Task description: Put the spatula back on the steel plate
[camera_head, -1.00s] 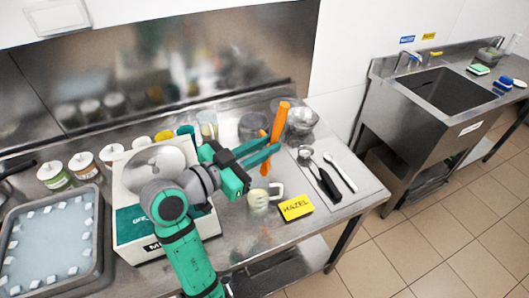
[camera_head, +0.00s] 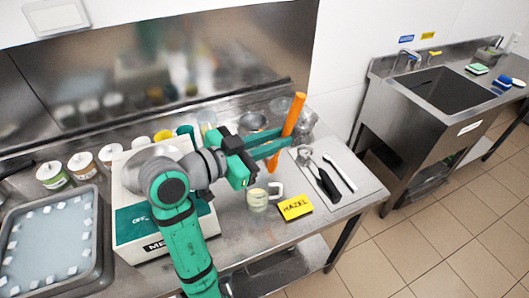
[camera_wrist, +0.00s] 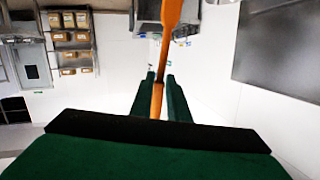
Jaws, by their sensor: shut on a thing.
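The orange spatula (camera_head: 295,114) is held upright with a slight tilt by my gripper (camera_head: 281,143). My gripper's green fingers are shut on it. In the wrist view the spatula (camera_wrist: 170,20) runs up between the fingertips (camera_wrist: 161,92), its wider end away from me. The steel plate (camera_head: 343,196) lies flat on the table at the right end. A scoop with a black handle (camera_head: 328,184) and a white-handled tool (camera_head: 342,172) lie on it. The spatula is left of the plate and above the table.
A measuring cup (camera_head: 258,199) and a yellow HAZEL sign (camera_head: 295,207) stand in front of the plate's left side. Steel bowls (camera_head: 302,124) stand behind the spatula. A white and green box (camera_head: 137,220) stands under my arm.

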